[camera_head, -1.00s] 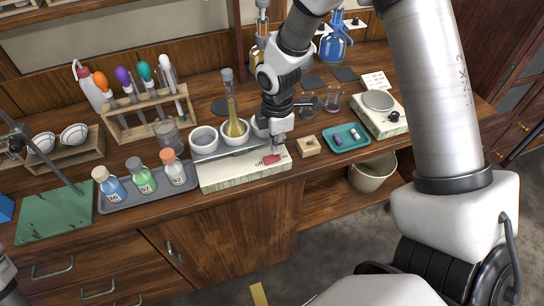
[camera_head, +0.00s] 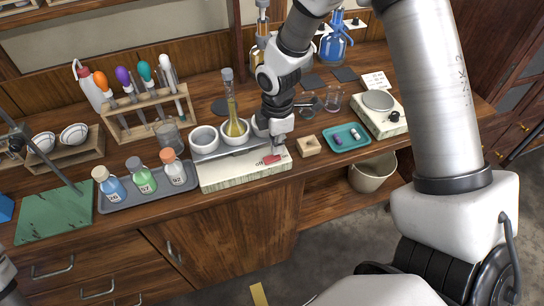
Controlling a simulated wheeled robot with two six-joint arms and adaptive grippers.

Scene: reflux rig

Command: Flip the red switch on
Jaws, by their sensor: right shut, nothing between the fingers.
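The red switch (camera_head: 271,159) sits on the front face of a cream-coloured heating base (camera_head: 240,173), near its right end, with small lettering beside it. The base carries white round wells, one holding a flask of yellow liquid (camera_head: 234,127). My right gripper (camera_head: 277,150) points down just above and behind the switch. Its fingers are shut and empty. Whether the fingertips touch the switch is too small to tell. Only a sliver of what may be my left arm shows at the left edge; its gripper is out of view.
A grey tray with several small bottles (camera_head: 145,180) stands left of the base. A small wooden block (camera_head: 307,145) and a teal tray (camera_head: 346,137) lie to its right. A test-tube rack (camera_head: 146,117) stands behind the bottles.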

